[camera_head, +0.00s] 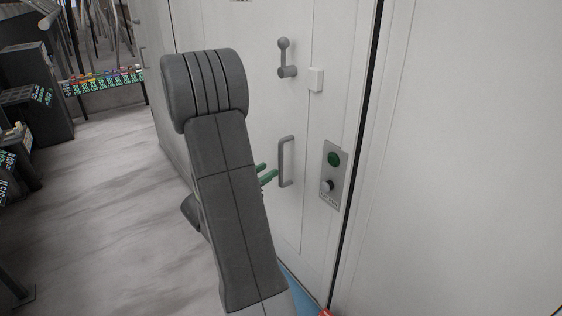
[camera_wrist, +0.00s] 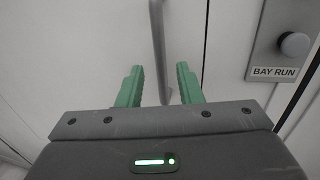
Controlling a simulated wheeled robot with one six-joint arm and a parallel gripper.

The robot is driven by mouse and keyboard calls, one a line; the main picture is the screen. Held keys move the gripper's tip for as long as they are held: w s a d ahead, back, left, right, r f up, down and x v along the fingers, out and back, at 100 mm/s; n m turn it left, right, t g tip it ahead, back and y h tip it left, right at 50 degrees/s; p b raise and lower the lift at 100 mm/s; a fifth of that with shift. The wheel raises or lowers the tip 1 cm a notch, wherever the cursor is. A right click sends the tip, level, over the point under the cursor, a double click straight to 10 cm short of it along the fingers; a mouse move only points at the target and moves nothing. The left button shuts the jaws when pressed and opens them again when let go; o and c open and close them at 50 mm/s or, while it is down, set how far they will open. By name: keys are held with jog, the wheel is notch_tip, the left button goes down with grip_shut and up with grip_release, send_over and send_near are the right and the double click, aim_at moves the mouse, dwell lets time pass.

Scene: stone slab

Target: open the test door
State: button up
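The test door (camera_head: 265,110) is a pale grey panel and looks shut, with a dark seam along its right side. A grey vertical bar handle (camera_head: 285,162) is fixed to it. In the wrist view the bar of the handle (camera_wrist: 158,45) stands between the two green fingertips. My gripper (camera_wrist: 158,85) is open, with a gap on both sides of the bar. In the head view, my gripper's green fingers (camera_head: 266,174) show just left of the handle, partly hidden by my arm. A grey lever with a round knob (camera_head: 284,58) sits higher on the door.
A control plate (camera_head: 333,174) with a green button and a knob is right of the handle; the wrist view reads "BAY RUN" on it (camera_wrist: 274,72). A small white box (camera_head: 316,80) is beside the lever. Dark equipment (camera_head: 35,95) stands at the left. Floor (camera_head: 110,190) between is clear.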

send_over(281, 182)
jog(key=shift+w+p, duration=0.4)
jog(key=shift+w, duration=0.05)
grip_shut()
